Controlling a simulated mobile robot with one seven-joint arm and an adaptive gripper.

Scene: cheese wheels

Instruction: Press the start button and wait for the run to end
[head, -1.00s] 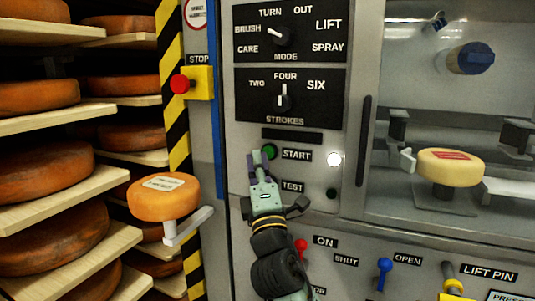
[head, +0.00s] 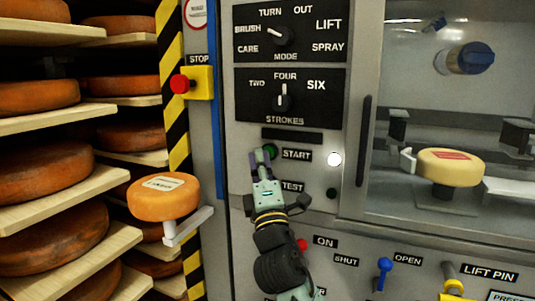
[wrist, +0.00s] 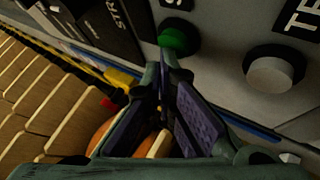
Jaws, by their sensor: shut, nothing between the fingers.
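The green start button (head: 271,151) sits left of the START label on the grey panel, partly covered by my fingers in the head view. It shows whole enough in the wrist view (wrist: 178,40), just beyond my fingertips. My gripper (head: 262,157) is shut and empty, its tips at the button's lower left; I cannot tell whether they touch it. A round white lamp (head: 334,159) right of START is bright. The mode knob (head: 282,36) points towards BRUSH, the strokes knob (head: 284,100) towards FOUR. A pale cheese wheel (head: 450,167) with a red label sits behind the window.
A white test button (wrist: 274,72) is near my fingers in the wrist view. A red stop button (head: 180,84) on a yellow box is upper left. An orange cheese (head: 163,196) rests on a bracket beside the shelves. Several levers line the lower panel.

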